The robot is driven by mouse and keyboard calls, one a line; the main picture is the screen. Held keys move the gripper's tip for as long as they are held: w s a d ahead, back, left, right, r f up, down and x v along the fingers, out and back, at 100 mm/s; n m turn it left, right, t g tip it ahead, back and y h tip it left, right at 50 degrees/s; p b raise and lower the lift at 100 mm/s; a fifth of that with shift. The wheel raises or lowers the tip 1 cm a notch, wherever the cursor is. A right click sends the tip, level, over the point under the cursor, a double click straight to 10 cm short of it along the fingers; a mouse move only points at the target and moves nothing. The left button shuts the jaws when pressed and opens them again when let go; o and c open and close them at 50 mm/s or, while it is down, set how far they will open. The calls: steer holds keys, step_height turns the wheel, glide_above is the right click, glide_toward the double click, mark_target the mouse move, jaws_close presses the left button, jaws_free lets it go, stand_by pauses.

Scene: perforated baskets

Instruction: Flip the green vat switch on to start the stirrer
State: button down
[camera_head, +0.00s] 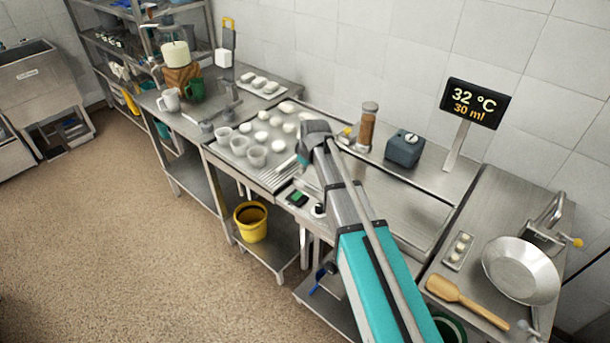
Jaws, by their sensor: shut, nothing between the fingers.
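A small green switch (297,198) sits on a dark panel at the front edge of the steel vat (405,208), left of my arm. It is too small to tell its position. A dark round knob with a white base is just right of it. My arm reaches in from the lower right across the vat, and my gripper (303,160) is at its far end, beyond and above the switch. The gripper is shut and empty, small in view and partly hidden by my wrist. No stirrer can be made out; my arm covers part of the vat.
A tray (284,180) with white cups and pale rounds lies left of my gripper. A brown jar (367,127), a blue-grey box (405,149) and a display (474,103) reading 32 °C, 30 ml stand behind the vat. A yellow bucket (251,222) is below. The floor at left is clear.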

steer(key=b, duration=0.9)
glide_above(299, 194)
steer(key=shift+s+f, duration=0.15)
steer(key=shift+f, duration=1.45)
steer(key=shift+s+f, duration=0.15)
steer(key=shift+f, duration=1.5)
steer(key=shift+s+f, duration=0.15)
steer(key=shift+f, duration=1.45)
steer(key=shift+w+d+f+b, duration=0.15)
steer(key=shift+f+b, duration=0.7)
steer(key=shift+b, duration=0.1)
steer(key=shift+w+d+f+b, duration=0.1)
steer(key=shift+f+b, duration=0.7)
steer(key=shift+b, duration=0.1)
steer(key=shift+a, duration=0.1)
